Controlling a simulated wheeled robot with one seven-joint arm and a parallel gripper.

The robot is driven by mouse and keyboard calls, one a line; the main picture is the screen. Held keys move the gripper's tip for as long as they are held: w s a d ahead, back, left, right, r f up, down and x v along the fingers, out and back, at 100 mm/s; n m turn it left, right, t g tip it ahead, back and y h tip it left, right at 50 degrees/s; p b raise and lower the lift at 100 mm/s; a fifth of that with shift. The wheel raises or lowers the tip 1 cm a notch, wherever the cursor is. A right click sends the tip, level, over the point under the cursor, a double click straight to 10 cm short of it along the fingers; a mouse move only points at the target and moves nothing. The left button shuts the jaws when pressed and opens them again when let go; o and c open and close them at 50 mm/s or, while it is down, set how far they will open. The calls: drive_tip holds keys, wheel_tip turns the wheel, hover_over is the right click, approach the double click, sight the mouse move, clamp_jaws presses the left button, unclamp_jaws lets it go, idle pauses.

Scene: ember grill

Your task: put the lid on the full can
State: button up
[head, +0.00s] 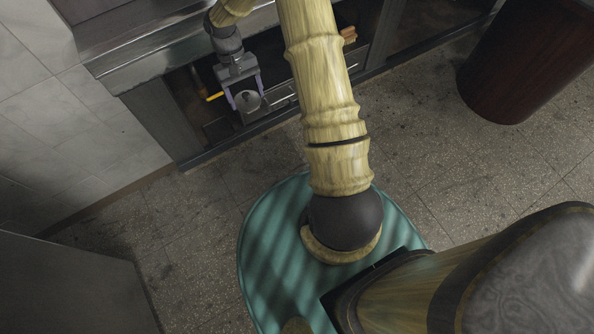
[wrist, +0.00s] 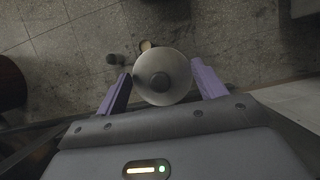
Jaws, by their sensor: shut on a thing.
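A round grey lid with a darker knob in its middle (wrist: 161,77) is held between the two purple fingers of my gripper (wrist: 163,82). In the head view my gripper (head: 247,99) is over the shelf opening under the metal counter, with the lid (head: 249,101) between its fingertips. I cannot tell whether either is a can. No full can is clearly seen; my gripper and the lid may hide it.
The steel counter (head: 165,62) overhangs the shelf. A yellow-handled thing (head: 214,97) lies left of my gripper, and a brush (head: 348,36) is to its right behind my arm. A dark red bin (head: 515,65) stands at the right. The tiled floor (head: 205,225) is clear at the left.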

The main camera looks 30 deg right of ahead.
drive_tip(key=shift+f, duration=0.15)
drive_tip(key=s+d+f+m+t+y+b, duration=0.1)
drive_tip(key=s+d+f+m+b, duration=0.2)
drive_tip(key=f+m+b, duration=0.3)
drive_tip(key=s+d+f+m+t+y+b, duration=0.1)
drive_tip(key=s+d+f+m+b, duration=0.3)
drive_tip(key=f+b, duration=1.1)
drive_tip(key=s+d+f+m+t+y+b, duration=0.2)
drive_tip(key=f+m+b, duration=0.5)
drive_tip(key=f, duration=1.7)
drive_tip(key=s+d+b, duration=0.1)
drive_tip(key=d+b, duration=0.1)
drive_tip(key=b, duration=0.1)
drive_tip(key=shift+s+d+f+m+b, duration=0.25)
drive_tip(key=shift+d+f+m+b, duration=0.05)
drive_tip(key=shift+d+f+b, duration=0.1)
drive_tip(key=shift+f+y, duration=0.1)
drive_tip(key=shift+y, duration=0.2)
wheel_tip(320, 180, down, 6)
drive_tip(key=b, duration=0.5)
drive_tip(key=shift+p, duration=0.65)
drive_tip(key=shift+f+p, duration=0.15)
drive_tip(key=shift+p, duration=0.55)
